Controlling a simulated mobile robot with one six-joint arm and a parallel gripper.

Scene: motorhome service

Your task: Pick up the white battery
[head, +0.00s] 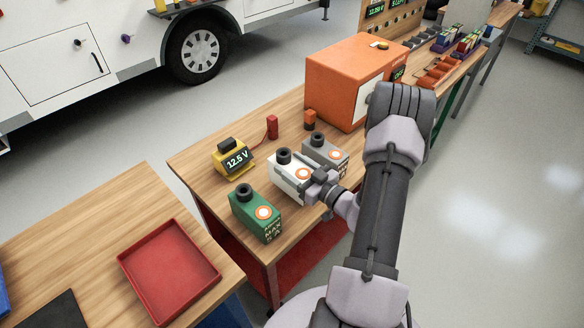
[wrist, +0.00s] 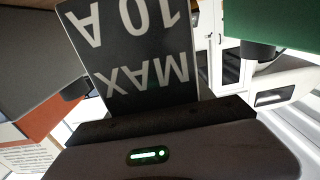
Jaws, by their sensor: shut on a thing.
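The white battery (head: 284,174) stands on the wooden workbench between the green battery and the grey battery, with a black cap on top and an orange ring on its face. My gripper (head: 315,183) is shut on the white battery from its right side. In the wrist view a black label (wrist: 140,60) reading "MAX 10 A" fills the space just beyond my gripper (wrist: 160,125). The fingertips are largely hidden. I cannot tell whether the battery's base still touches the bench.
The green battery (head: 256,212) and the grey battery (head: 325,149) stand close on either side. A yellow meter (head: 234,158) reading 12.5 V sits behind, with a red probe (head: 272,127). An orange box (head: 335,82) stands farther back. A red tray (head: 170,275) lies on the left table.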

